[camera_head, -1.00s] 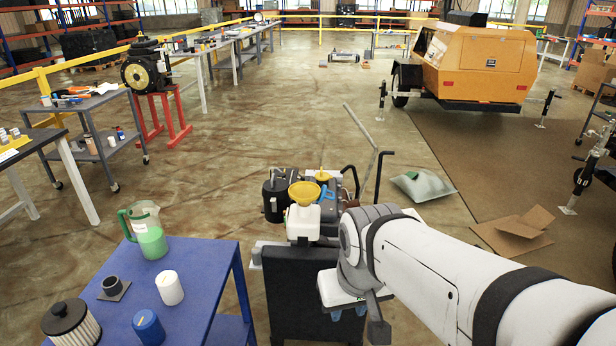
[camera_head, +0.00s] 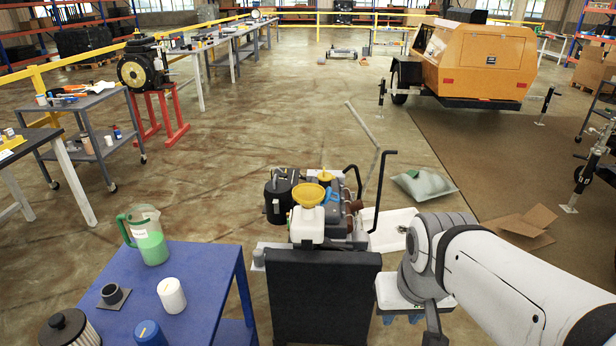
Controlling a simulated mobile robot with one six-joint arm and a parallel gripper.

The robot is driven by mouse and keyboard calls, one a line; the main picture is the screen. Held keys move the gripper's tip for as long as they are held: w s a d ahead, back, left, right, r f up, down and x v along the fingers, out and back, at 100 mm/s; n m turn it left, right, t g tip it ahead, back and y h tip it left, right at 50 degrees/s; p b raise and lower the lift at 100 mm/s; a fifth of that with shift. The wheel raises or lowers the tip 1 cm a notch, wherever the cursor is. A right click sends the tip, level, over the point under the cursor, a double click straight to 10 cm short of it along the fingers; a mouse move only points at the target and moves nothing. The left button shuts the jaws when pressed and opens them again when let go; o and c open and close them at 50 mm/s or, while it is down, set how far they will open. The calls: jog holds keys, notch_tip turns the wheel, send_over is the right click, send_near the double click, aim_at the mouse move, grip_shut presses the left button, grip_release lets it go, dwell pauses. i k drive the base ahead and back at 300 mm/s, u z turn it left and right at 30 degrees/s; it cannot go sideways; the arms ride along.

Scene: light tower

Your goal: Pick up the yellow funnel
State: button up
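The yellow funnel (camera_head: 308,194) sits upright on top of a white container (camera_head: 307,224) in the middle of the view. The container stands behind a dark upright panel (camera_head: 322,295), among engine parts. My gripper (camera_head: 414,318) is at the lower right, to the right of and nearer than the funnel, and apart from it. Only part of it shows at the end of my white arm, with blue pieces below it. Its fingertips are not clear enough to tell whether it is open or shut.
A blue table (camera_head: 205,265) at the lower left bears a green-filled jug (camera_head: 148,236), a white cup (camera_head: 171,295), a blue cap and a filter. A black cylinder (camera_head: 279,196) and a bent black handle (camera_head: 381,185) stand close around the funnel. A grey bag (camera_head: 424,186) lies on the floor behind right.

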aim_at(308, 195)
jog(key=i, duration=0.95)
